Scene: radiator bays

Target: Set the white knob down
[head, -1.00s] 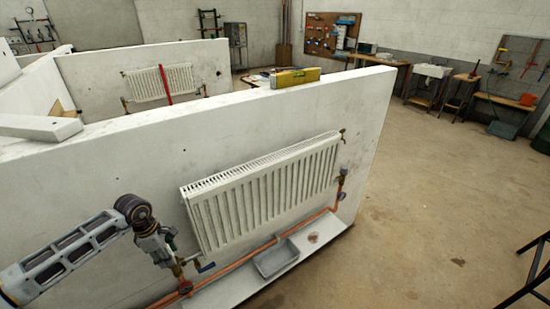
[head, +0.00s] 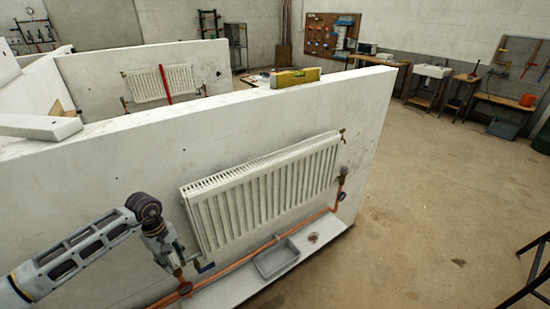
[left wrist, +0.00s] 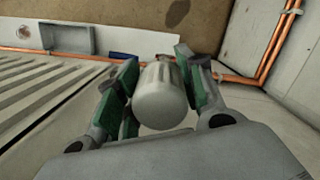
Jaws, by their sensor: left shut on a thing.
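My left gripper (head: 172,262) is at the lower left end of the white radiator, just above the copper pipe and valve. In the left wrist view, the gripper (left wrist: 158,85) is shut on the white knob (left wrist: 160,100), with a green-padded finger on either side. The knob's rounded end faces the camera and its ribbed part points away. I cannot tell whether the knob touches the valve. In the head view the knob is hidden or too small to make out. My right gripper is not in view.
The radiator (head: 265,190) hangs on a white partition wall. A grey tray (head: 276,260) sits on the white ledge (head: 235,288) below it, with a small brown patch to its right. A copper pipe (head: 240,262) runs along the wall's foot. A blue lever (head: 206,267) is close beside the gripper.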

